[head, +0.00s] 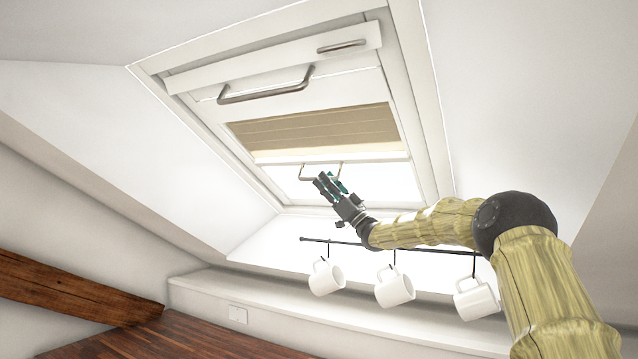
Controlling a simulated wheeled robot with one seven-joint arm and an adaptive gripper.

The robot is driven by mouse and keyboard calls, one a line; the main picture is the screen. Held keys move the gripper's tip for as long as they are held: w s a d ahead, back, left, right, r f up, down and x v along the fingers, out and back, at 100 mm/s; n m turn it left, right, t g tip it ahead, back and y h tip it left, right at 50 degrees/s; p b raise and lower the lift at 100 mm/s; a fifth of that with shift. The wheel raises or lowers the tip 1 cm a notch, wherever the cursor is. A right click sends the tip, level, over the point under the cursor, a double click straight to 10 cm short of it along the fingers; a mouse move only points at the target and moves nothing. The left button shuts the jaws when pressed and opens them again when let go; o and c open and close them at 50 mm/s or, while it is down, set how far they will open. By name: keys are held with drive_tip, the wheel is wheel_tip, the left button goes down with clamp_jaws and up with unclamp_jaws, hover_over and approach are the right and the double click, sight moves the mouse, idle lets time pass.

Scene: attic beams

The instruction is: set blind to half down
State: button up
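A tan pleated blind (320,130) covers the upper part of the skylight glass and ends in a pale bottom bar (375,155). Below the bar, a strip of bright bare glass (385,181) shows. A thin wire-like pull handle (308,168) hangs from the bar. My gripper (329,184) is at the right part of this handle, with dark and teal fingers pointing up at it. I cannot tell whether the fingers touch the handle or close around it, as they overlap it in the picture.
The skylight's white frame (437,130) has a large metal bar handle (265,92) at its top. Below my forearm, several white mugs (395,287) hang on hooks from a dark rail (316,240). A wooden beam (70,290) and a wooden surface (180,338) lie lower left.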

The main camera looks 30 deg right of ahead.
drive_tip(key=s+d, duration=0.5)
drive_tip(key=s, duration=0.3)
drive_tip(key=shift+d, duration=0.15)
drive_tip(key=shift+s, duration=0.1)
idle(0.4)
